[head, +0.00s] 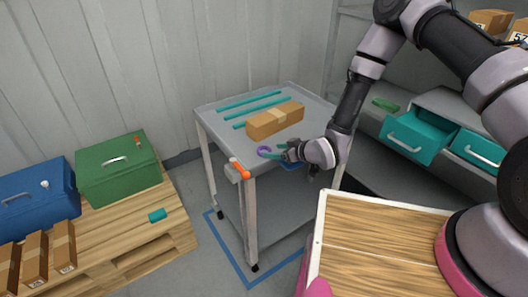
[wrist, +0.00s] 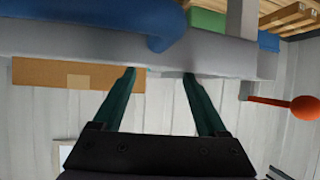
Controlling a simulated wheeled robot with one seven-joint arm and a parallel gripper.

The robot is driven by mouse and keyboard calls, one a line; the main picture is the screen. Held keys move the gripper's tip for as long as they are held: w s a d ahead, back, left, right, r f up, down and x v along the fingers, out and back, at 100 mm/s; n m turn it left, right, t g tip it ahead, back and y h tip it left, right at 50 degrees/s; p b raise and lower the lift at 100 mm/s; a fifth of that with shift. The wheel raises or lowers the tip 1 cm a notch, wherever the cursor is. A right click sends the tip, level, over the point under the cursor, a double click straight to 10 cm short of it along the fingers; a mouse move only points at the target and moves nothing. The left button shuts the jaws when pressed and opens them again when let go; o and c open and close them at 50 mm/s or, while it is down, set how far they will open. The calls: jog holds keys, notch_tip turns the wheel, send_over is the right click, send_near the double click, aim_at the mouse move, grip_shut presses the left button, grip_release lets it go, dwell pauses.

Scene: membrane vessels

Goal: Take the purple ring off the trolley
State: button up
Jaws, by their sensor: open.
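The purple ring (head: 263,150) is at the near edge of the grey trolley (head: 226,112), in front of the cardboard box. My gripper (head: 271,154) reaches in from the right with its fingers at the ring. The head view is too small to tell whether they touch it. In the wrist view my gripper (wrist: 160,72) has its two dark teal fingers well apart. I cannot pick out a purple ring there. A thick blue curved part (wrist: 166,35) crosses the top of that view, and I cannot tell what it is.
The cardboard box (head: 275,121) and several teal strips (head: 249,101) lie on the trolley top. An orange handle (head: 240,169) sticks out at its near left corner. A pallet (head: 137,215) with green (head: 118,170) and blue boxes stands left. Open teal drawers (head: 418,138) are right.

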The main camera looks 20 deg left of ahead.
aim_at(261, 150)
jog(key=x, duration=0.4)
jog(key=shift+w+a+f, duration=0.1)
jog(key=shift+w+f, duration=0.05)
jog(key=c, duration=1)
jog(key=shift+o, duration=0.2)
